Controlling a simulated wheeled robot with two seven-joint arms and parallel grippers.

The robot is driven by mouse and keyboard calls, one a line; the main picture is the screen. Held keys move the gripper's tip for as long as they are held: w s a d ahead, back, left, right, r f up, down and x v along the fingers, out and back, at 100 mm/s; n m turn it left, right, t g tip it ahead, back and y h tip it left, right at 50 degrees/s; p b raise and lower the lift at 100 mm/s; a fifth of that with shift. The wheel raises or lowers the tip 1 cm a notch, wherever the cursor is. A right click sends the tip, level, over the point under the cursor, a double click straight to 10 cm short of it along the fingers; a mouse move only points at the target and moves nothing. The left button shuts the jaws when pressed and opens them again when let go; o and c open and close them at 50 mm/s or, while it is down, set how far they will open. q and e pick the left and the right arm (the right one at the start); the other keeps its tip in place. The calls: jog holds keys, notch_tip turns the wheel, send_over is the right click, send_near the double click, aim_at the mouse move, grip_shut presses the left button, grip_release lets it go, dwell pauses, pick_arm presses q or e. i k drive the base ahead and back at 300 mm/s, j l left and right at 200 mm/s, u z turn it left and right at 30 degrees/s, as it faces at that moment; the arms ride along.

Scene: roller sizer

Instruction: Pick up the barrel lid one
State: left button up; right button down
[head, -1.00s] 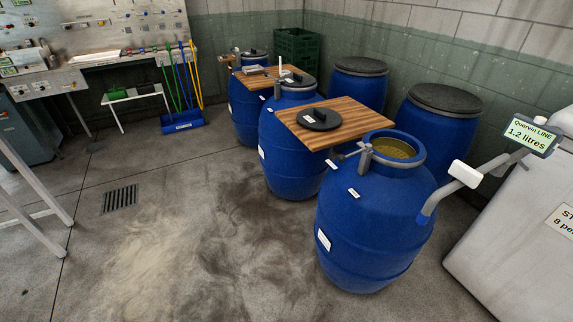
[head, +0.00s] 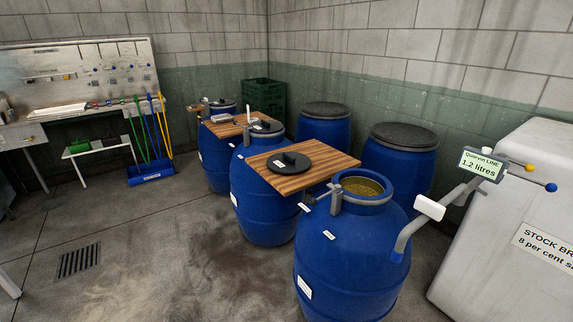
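A round black lid with a raised handle (head: 288,163) lies flat on a wooden board (head: 332,164). The board is beside the open mouth of the front blue barrel (head: 345,250) and reaches over the barrel behind it. The front barrel is uncovered, with yellowish-brown contents (head: 362,187) showing inside. I cannot read a label saying which lid is "one". Neither of my grippers is in view.
A second board (head: 226,128) with small items lies among the barrels farther back. Two blue barrels with dark lids (head: 404,135) stand by the wall. A white tank (head: 510,220) and a display arm (head: 482,163) are at right. Floor at front left is clear around a drain (head: 78,261).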

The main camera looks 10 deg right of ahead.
aim_at(285, 163)
jog(key=z, duration=0.85)
jog(key=i+j+z, duration=0.2)
jog(key=j+z, duration=0.15)
jog(key=i+j+z, duration=0.15)
jog(key=j+z, duration=0.25)
jog(key=i+j+z, duration=0.1)
jog(key=j+z, duration=0.25)
jog(key=j, duration=0.25)
jog(key=j+z, duration=0.4)
jog(key=i+j, duration=0.05)
jog(key=j, duration=0.05)
